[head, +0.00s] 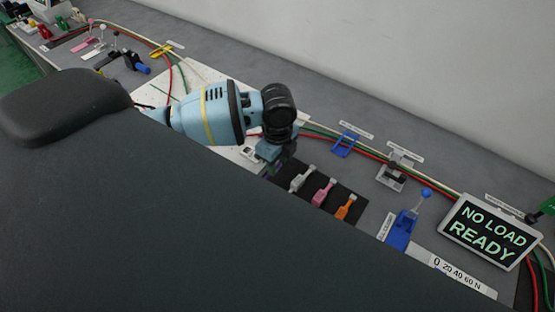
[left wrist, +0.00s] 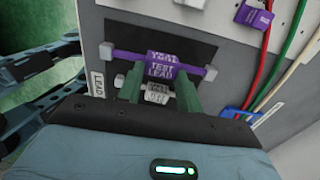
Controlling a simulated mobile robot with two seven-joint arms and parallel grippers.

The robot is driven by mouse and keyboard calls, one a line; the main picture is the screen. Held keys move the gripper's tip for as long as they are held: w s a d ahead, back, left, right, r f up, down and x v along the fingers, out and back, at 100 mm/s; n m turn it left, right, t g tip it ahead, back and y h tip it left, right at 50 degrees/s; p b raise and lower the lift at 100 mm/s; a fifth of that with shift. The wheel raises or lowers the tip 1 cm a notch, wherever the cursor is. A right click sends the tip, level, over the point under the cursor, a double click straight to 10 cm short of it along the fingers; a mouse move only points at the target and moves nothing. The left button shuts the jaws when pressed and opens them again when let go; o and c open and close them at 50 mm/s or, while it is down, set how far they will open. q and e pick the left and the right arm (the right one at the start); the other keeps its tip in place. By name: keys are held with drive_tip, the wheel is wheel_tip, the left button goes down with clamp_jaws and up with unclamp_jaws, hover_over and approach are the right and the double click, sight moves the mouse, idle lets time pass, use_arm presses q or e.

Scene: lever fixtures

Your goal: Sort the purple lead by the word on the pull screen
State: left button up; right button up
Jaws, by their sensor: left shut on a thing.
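The purple test lead (left wrist: 160,68) lies across the black mat in the left wrist view, its label block between the green fingertips of my left gripper (left wrist: 158,80). The gripper is shut on it. In the head view my left gripper (head: 272,155) reaches down at the left end of the black mat (head: 326,203), and the lead is mostly hidden under it. The pull screen (head: 489,231) at the right reads "NO LOAD READY". My right gripper is not in view.
Grey (head: 302,178), pink (head: 323,192) and orange (head: 346,206) leads lie beside it on the mat. A blue lever fixture (head: 402,230) stands left of the screen, with a scale strip (head: 458,272) in front. Red and green cables run along the back.

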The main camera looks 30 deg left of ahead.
use_arm(q)
drive_tip(key=shift+f, duration=1.3)
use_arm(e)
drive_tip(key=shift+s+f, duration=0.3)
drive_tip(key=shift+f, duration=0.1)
use_arm(q)
drive_tip(key=o, duration=1.6)
drive_tip(key=shift+r, duration=0.1)
drive_tip(key=shift+r+p, duration=0.35)
drive_tip(key=shift+r, duration=3.05)
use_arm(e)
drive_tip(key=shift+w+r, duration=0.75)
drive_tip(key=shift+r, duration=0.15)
